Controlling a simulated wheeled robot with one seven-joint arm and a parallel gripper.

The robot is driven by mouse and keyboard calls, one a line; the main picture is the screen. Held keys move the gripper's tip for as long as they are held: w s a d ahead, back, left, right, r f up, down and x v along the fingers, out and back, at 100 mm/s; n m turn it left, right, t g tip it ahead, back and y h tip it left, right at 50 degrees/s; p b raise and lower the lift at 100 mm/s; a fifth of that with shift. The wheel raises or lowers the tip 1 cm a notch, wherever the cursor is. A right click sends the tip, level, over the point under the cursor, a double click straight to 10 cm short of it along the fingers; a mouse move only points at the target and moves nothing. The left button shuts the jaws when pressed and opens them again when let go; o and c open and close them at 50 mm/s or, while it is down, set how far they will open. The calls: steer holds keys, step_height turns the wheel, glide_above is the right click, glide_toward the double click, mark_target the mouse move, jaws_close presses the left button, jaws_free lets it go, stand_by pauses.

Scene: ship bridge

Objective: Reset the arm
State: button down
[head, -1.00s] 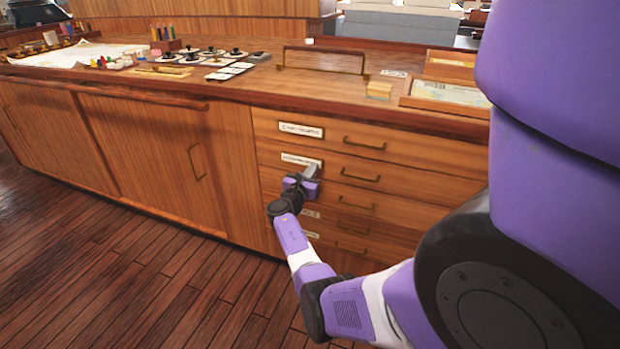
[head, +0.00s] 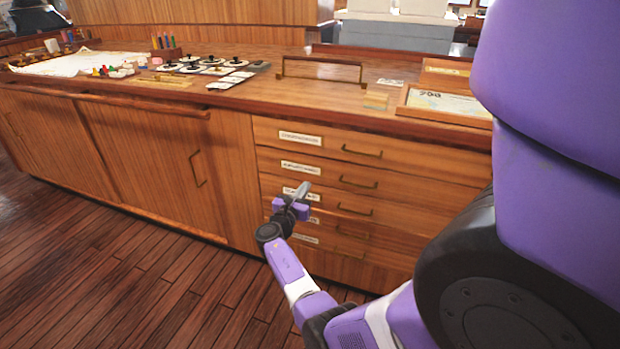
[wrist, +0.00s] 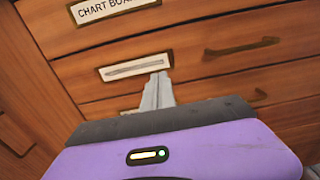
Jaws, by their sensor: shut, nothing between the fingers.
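My gripper (head: 302,191) is shut and empty in front of the stack of labelled drawers (head: 371,153) in the wooden cabinet. In the head view it stands before the label of the third drawer from the top and partly covers it. In the wrist view my closed fingers (wrist: 157,92) point at the drawer fronts, just below a label with a pencil-like drawing (wrist: 135,66). Whether the fingertips touch the wood cannot be told. All the drawers look closed.
The counter top (head: 300,95) holds a chart (head: 75,62), several small dishes, a pencil holder (head: 166,53) and a framed tray (head: 445,103). Drawer handles (head: 362,152) stick out to the right of my gripper. The wooden floor (head: 120,265) at the left is clear.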

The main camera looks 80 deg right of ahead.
steer(key=v, duration=0.6)
steer(key=shift+a+p, duration=0.35)
steer(key=shift+p, duration=0.05)
steer(key=shift+w, duration=0.1)
